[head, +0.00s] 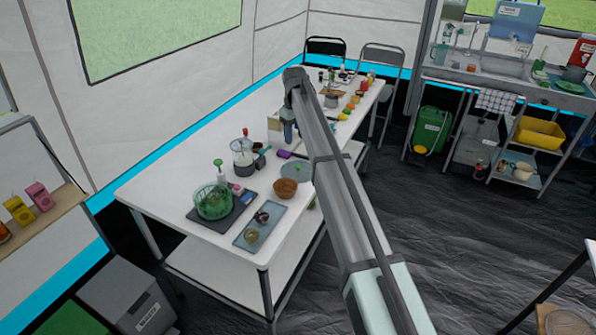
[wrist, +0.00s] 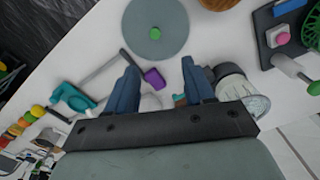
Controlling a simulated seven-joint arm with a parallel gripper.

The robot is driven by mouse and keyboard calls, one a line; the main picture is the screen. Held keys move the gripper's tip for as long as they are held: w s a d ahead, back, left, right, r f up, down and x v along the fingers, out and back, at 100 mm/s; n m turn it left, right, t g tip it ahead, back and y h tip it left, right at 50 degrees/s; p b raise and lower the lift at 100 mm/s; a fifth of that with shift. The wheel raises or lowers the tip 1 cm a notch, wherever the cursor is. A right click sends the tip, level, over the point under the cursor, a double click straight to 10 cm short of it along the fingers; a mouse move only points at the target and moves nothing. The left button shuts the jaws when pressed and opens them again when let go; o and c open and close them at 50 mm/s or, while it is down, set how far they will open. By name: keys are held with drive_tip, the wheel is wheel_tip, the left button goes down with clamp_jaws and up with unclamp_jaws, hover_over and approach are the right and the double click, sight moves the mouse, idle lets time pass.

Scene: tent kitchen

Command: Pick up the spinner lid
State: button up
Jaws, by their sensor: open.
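The spinner lid (head: 291,172) is a flat grey-blue disc with a small green knob. It lies on the white table beside the brown bowl, partly behind my arm in the head view. In the wrist view the spinner lid (wrist: 169,42) shows at the top, beyond my fingertips. My gripper (wrist: 160,62) is open, with two blue fingers apart and nothing held between them. In the head view my gripper (head: 288,132) points down over the table, farther back than the lid and apart from it. The green spinner bowl (head: 213,203) stands on a dark board near the table's front.
A purple item (wrist: 153,77) lies close to the fingers, with a clear jar (wrist: 238,88) to the right. A grey tray (head: 259,226) holds small items. Bare table lies at the left.

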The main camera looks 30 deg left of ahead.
hover_over(298, 166)
drive_tip(key=f, duration=0.5)
drive_tip(key=a+f, duration=0.1)
drive_tip(key=f, duration=0.1)
drive_tip(key=shift+f, duration=0.15)
drive_tip(key=shift+w+d+f, duration=0.1)
drive_tip(key=shift+d+f, duration=0.15)
drive_tip(key=shift+f, duration=1.1)
drive_tip(key=shift+w+d+f, duration=0.1)
drive_tip(key=shift+d+f, duration=0.1)
drive_tip(key=shift+f, duration=1.1)
drive_tip(key=shift+c, duration=0.3)
clamp_jaws()
